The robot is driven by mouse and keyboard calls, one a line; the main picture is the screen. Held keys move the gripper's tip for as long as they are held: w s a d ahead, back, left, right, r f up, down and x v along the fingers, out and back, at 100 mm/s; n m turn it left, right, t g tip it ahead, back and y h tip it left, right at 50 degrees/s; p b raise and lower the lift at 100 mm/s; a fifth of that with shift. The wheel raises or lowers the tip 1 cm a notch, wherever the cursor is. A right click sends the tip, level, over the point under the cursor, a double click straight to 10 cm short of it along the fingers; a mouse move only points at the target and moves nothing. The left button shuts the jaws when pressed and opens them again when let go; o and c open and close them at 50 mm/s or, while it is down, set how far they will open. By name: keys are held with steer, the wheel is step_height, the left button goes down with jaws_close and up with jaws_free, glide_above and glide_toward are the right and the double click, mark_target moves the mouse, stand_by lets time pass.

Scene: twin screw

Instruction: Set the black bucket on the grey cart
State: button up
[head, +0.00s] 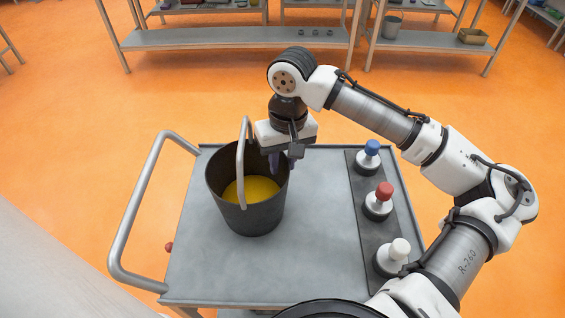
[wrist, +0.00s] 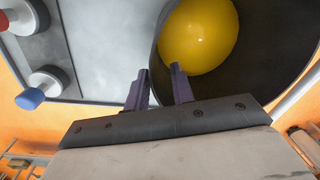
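The black bucket (head: 250,215) stands upright on the top of the grey cart (head: 310,265), left of its middle. A yellow round thing (head: 252,189) is inside it and also shows in the wrist view (wrist: 198,35). The bucket's pale handle (head: 241,165) stands up. My gripper (head: 283,163) points down at the bucket's far right rim. In the wrist view its two dark fingers (wrist: 160,82) are apart, one over the bucket's inside and one outside the rim. Whether either finger touches the rim cannot be told.
A dark strip on the cart's right side holds a blue-topped knob (head: 371,148), a red-topped knob (head: 384,190) and a white-topped knob (head: 399,248). The cart's push handle (head: 132,225) is at the left. Shelves (head: 230,38) stand behind, across open orange floor.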

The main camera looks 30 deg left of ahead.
step_height(320, 180, up, 11)
steer(key=b, duration=0.1)
steer(key=shift+w+d, duration=0.25)
steer(key=shift+w, duration=0.1)
